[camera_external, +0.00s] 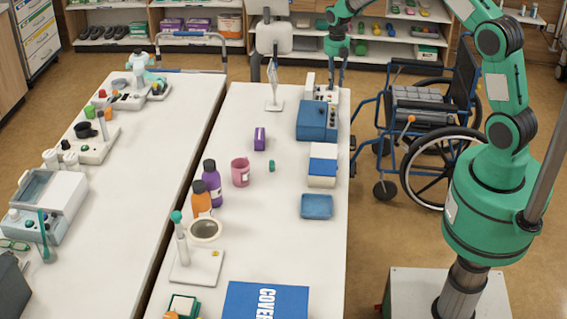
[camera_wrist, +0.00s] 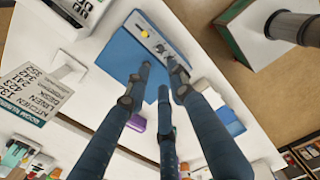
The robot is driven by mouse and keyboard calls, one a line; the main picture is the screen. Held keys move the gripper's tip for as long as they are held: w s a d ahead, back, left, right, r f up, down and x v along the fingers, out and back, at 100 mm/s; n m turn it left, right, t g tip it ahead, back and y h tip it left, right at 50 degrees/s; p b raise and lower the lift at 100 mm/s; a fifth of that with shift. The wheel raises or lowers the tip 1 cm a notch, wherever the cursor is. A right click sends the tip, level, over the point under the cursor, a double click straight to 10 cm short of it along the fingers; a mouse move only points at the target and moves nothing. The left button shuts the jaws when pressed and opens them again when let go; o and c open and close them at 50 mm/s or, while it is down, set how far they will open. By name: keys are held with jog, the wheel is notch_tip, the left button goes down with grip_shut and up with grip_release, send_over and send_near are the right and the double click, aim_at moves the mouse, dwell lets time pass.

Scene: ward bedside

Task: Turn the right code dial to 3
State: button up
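A blue box (camera_external: 312,122) stands at the far right of the long table, with a pale panel (camera_external: 333,117) on its right side carrying small dark knobs. In the wrist view the blue box (camera_wrist: 122,48) shows its pale panel (camera_wrist: 150,35) with small dark parts and a yellow dot. Dial numbers are too small to read, and I cannot tell which dial is the right one. My gripper (camera_external: 339,84) points down beyond the box. In the wrist view its three dark fingers (camera_wrist: 161,72) are apart with nothing between them. One fingertip overlaps the panel's lower end; contact is unclear.
A white device (camera_external: 322,92) stands behind the blue box, near my gripper. A blue-and-white box (camera_external: 322,165) and blue tray (camera_external: 317,206) lie nearer along the table's right edge. A purple item (camera_external: 260,138) is to the left. A wheelchair (camera_external: 425,120) stands to the right.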

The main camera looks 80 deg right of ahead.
aim_at(333, 113)
jog(key=shift+f, duration=0.1)
notch_tip(333, 113, down, 14)
jog(key=shift+r, duration=0.2)
dwell(0.6)
jog(key=shift+c, duration=0.5)
grip_shut()
